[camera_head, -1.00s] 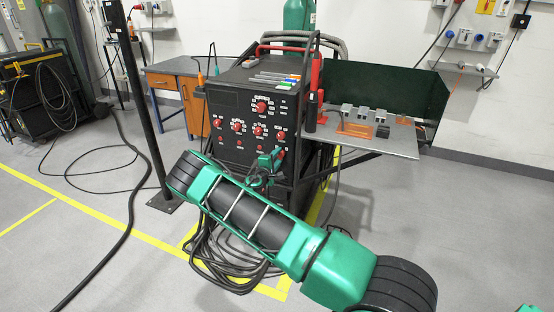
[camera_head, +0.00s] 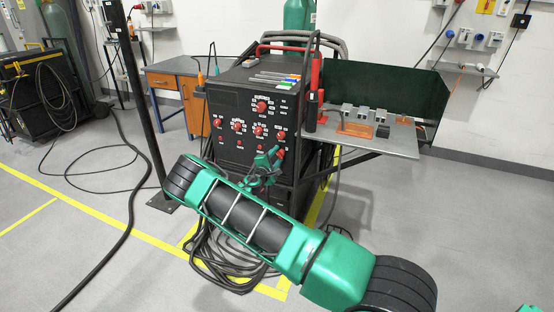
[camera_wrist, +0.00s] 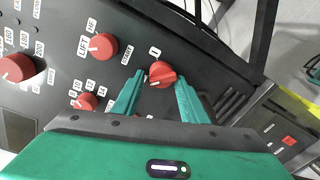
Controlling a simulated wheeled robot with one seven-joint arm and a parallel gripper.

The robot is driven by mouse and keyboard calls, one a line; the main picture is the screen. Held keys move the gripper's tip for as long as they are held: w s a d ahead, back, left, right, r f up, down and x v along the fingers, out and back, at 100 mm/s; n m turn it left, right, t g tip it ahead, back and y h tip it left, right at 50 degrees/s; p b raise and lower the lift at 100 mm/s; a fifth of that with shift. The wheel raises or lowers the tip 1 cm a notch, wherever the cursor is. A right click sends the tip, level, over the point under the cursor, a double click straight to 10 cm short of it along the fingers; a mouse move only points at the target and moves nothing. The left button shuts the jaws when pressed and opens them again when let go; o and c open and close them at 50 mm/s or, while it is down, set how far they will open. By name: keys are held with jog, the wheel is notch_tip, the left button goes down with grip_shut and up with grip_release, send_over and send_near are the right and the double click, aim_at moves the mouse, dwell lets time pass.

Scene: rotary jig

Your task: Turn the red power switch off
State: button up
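The red power switch (camera_wrist: 162,74) is a round knob with a raised grip bar, near the right edge of the black panel in the wrist view. A "1" label shows just above it; I cannot tell surely which mark its bar points to. In the head view the switch (camera_head: 281,153) is at the panel's lower right, partly behind my gripper (camera_head: 270,160). In the wrist view my gripper (camera_wrist: 157,92) is open. Its two green fingers stand on either side of the knob's lower part, with the knob between and just beyond their tips. Contact cannot be told.
A red "LIFT HF" knob (camera_wrist: 103,47), a small red knob (camera_wrist: 87,101) and a large numbered knob (camera_wrist: 15,68) are close by. The black machine (camera_head: 235,98) has a metal shelf (camera_head: 390,143) at its right. Coiled cables (camera_head: 222,262) lie on the floor below.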

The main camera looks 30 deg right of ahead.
jog(key=shift+o, duration=0.4)
jog(key=shift+s, duration=0.1)
jog(key=v, duration=1)
jog(key=shift+a, duration=0.3)
jog(key=shift+s, duration=0.15)
